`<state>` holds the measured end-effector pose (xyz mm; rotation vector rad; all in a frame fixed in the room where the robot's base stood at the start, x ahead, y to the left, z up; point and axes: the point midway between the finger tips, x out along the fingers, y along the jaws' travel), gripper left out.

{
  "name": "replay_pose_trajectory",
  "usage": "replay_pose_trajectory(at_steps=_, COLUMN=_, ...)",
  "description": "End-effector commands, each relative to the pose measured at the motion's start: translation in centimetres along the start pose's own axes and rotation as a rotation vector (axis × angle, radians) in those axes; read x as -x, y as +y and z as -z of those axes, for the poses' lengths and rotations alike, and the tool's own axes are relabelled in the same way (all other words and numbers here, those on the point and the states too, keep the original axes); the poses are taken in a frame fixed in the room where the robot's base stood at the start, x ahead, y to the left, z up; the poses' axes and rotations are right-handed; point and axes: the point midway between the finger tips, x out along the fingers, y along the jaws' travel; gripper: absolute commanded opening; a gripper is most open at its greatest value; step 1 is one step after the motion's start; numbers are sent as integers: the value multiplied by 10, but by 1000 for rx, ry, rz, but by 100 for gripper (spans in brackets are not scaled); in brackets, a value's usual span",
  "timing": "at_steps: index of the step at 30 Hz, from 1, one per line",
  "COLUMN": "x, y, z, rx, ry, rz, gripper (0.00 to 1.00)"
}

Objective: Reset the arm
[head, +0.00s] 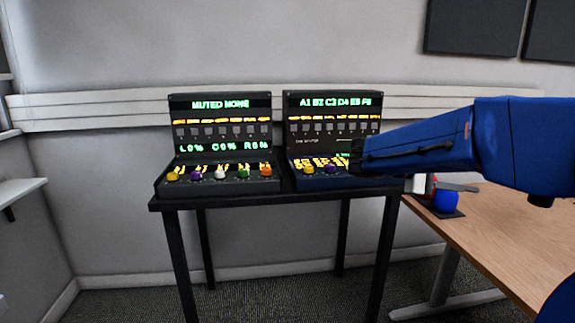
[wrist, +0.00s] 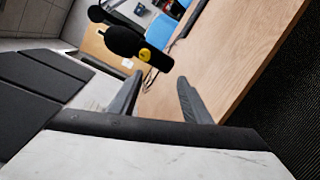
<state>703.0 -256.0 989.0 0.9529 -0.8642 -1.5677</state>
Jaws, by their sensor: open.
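My blue arm reaches in from the right in the head view, in front of the right-hand console. My gripper (wrist: 160,77) shows in the wrist view with its two grey fingers apart and nothing between them. Beyond the fingers are a wooden table (wrist: 222,62) and a black microphone-like object (wrist: 126,42) with a yellow round badge. The fingers look apart from that object. In the head view I cannot make out the fingertips clearly.
Two black consoles with green displays, the left one (head: 218,146) and the right one (head: 298,128), stand on a small black table (head: 176,235). My arm hides part of the right console. A wooden desk (head: 510,240) is at right, a shelf (head: 20,188) at left.

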Motion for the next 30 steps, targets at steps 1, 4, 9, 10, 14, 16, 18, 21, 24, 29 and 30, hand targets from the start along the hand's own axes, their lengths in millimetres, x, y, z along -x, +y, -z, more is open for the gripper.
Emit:
replay_pose_trajectory(at_steps=1, x=-5, y=-13, z=-10, rx=-4, ry=22, rz=46, gripper=44)
replay_pose_trajectory(at_steps=4, x=-13, y=-47, z=-25, rx=-11, ry=85, rz=166, gripper=44)
replay_pose_trajectory(at_steps=9, x=-13, y=-110, z=-47, rx=-42, ry=199, rz=376, gripper=44)
replay_pose_trajectory(at_steps=10, x=-12, y=-122, z=-51, rx=-50, ry=220, rz=414, gripper=44)
replay_pose_trajectory(at_steps=14, x=-1, y=-168, z=-64, rx=-95, ry=310, rz=570, gripper=44)
replay_pose_trajectory(at_steps=16, x=7, y=-191, z=-71, rx=-126, ry=358, rz=653, gripper=44)
replay_pose_trajectory(at_steps=18, x=18, y=-213, z=-77, rx=-160, ry=406, rz=736, gripper=44)
replay_pose_trajectory(at_steps=21, x=35, y=-242, z=-85, rx=-215, ry=473, rz=851, gripper=44)
replay_pose_trajectory(at_steps=24, x=54, y=-268, z=-92, rx=-280, ry=541, rz=965, gripper=44)
replay_pose_trajectory(at_steps=29, x=87, y=-299, z=-100, rx=-395, ry=640, rz=1134, gripper=44)
replay_pose_trajectory(at_steps=30, x=94, y=-305, z=-102, rx=-421, ry=660, rz=1170, gripper=44)
